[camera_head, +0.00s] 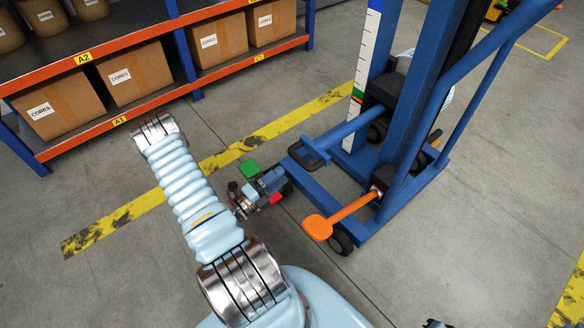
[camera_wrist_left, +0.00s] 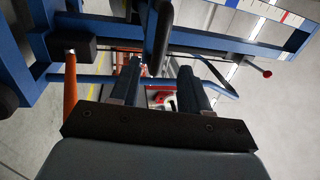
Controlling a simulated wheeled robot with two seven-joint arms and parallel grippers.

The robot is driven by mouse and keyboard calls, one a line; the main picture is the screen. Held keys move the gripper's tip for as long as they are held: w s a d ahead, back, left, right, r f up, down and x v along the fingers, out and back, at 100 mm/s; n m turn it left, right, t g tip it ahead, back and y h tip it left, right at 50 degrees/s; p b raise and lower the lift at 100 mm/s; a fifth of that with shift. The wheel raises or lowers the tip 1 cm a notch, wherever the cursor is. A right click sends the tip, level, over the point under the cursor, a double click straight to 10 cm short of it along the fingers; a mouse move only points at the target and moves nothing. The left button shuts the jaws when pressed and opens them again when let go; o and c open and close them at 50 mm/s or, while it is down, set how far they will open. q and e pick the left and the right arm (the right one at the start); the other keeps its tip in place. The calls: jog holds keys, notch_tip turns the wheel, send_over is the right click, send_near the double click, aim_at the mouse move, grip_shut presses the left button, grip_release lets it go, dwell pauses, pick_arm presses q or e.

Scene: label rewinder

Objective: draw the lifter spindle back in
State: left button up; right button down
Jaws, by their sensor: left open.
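The blue lifter (camera_head: 418,110) stands right of centre in the head view; its frame also fills the top of the left wrist view (camera_wrist_left: 240,42). A blue bar (camera_head: 345,131) with a dark looped end juts left from the mast's lower part. An orange paddle on a rod (camera_head: 318,227) juts out nearer me; an orange rod (camera_wrist_left: 70,90) shows in the wrist view. Which part is the spindle I cannot tell for sure. My left gripper (camera_head: 275,182) is open and empty near the lifter's front leg. Its two dark fingers (camera_wrist_left: 162,82) are apart.
An orange and blue rack (camera_head: 185,58) with boxes of cores stands at the upper left. A worn yellow line (camera_head: 225,153) crosses the grey floor. A red-knobbed rod (camera_wrist_left: 267,73) shows at the right of the wrist view. Floor left of the lifter is clear.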

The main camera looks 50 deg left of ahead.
pick_arm(q)
jog(key=s, duration=0.3)
jog(key=s+f, duration=0.1)
jog(key=s, duration=0.1)
jog(key=shift+s+a, duration=0.15)
jog(key=shift+a, duration=0.05)
